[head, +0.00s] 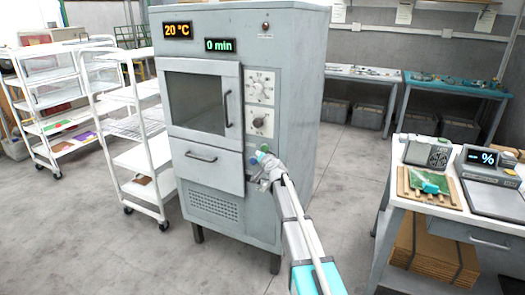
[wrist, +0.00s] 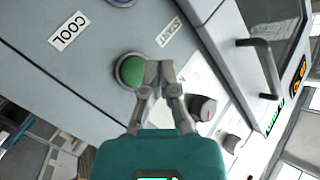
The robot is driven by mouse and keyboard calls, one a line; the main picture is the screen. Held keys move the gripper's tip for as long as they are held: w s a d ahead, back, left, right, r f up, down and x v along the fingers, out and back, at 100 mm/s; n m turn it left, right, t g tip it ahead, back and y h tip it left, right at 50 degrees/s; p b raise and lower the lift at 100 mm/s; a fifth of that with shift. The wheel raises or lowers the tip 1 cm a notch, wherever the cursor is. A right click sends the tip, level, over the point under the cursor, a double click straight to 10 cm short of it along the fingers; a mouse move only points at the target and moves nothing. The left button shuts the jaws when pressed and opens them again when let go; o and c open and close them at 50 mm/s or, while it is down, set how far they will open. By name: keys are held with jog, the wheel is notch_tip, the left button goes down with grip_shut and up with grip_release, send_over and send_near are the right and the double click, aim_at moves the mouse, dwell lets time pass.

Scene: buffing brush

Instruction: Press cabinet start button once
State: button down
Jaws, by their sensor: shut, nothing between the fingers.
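The grey cabinet (head: 295,75) stands in the middle of the head view. Its green start button (wrist: 131,70) shows in the wrist view beside a START label (wrist: 170,29). In the head view the button (head: 261,156) is partly hidden by my gripper (head: 262,172). My gripper is shut and empty, with its fingertips (wrist: 158,64) at the button's right edge in the wrist view. I cannot tell whether they touch it. A blue button (wrist: 121,1) with a COOL label (wrist: 67,31) is near the green one.
The cabinet has two knobs (head: 260,88), a door handle (head: 227,108) and a drawer handle (head: 201,157) near the buttons. Its displays read 20 °C (head: 178,30) and 0 min (head: 220,45). White shelf carts (head: 140,150) stand left, a white bench (head: 400,185) right.

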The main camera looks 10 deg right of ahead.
aim_at(262, 149)
jog(key=shift+w+d, duration=0.65)
jog(key=shift+w, duration=0.2)
jog(key=shift+w+d, duration=0.55)
jog(key=shift+w, duration=0.15)
dwell(2.3)
jog(key=shift+s, duration=0.1)
dwell(0.3)
jog(key=shift+s+a, duration=0.5)
jog(key=shift+s, duration=0.15)
jog(key=shift+s+a, duration=0.1)
jog(key=s+a, duration=0.1)
jog(key=s, duration=0.1)
jog(key=s+a, duration=0.1)
jog(key=s, duration=0.1)
jog(key=shift+a, duration=0.4)
dwell(0.9)
